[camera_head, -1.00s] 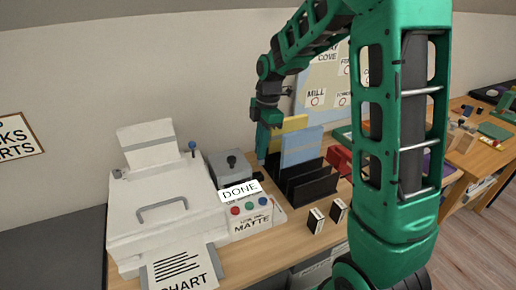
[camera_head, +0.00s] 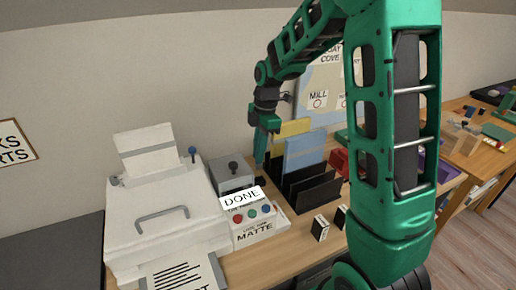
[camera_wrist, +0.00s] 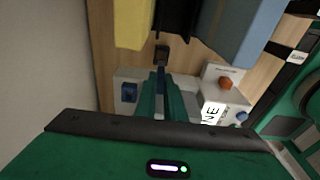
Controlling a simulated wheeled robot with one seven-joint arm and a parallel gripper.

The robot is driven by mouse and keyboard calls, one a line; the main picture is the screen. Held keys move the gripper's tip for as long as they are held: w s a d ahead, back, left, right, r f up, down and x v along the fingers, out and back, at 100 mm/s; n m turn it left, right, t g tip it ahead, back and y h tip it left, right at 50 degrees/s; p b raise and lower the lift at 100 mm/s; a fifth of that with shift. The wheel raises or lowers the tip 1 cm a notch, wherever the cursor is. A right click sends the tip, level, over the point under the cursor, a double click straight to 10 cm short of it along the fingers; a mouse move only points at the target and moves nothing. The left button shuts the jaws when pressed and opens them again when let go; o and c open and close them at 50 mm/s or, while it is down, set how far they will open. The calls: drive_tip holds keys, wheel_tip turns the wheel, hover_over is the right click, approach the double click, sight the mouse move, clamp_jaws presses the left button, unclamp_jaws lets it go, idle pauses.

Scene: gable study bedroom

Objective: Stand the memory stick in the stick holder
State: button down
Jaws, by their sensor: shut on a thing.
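My gripper (camera_head: 260,160) points down behind the grey box with the black knob, left of the yellow and blue folders. In the wrist view its green fingers (camera_wrist: 161,98) are shut on a narrow dark blue piece, which looks like the memory stick (camera_wrist: 161,76). Most of the stick is hidden between the fingers. A small dark block (camera_wrist: 162,52), which looks like the stick holder, lies just past the stick's end in that view. I cannot tell whether the stick touches it or is in it.
A white printer (camera_head: 160,205) stands at the left, beside the grey box (camera_head: 232,172) and a panel marked MATTE (camera_head: 255,232). A black rack (camera_head: 312,190) with a blue folder (camera_head: 304,150) and a yellow folder (camera_head: 292,127) stands close to the right of my gripper. The wall is behind.

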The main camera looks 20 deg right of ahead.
sight(259, 169)
drive_tip(key=shift+f, duration=2)
drive_tip(key=shift+s+f, duration=0.1)
drive_tip(key=shift+f, duration=1.65)
drive_tip(key=c, duration=1.8)
unclamp_jaws()
drive_tip(key=shift+o, duration=0.2)
wheel_tip(259, 169, up, 11)
drive_tip(key=d, duration=0.1)
drive_tip(key=shift+d+f, duration=0.15)
drive_tip(key=shift+d, duration=0.05)
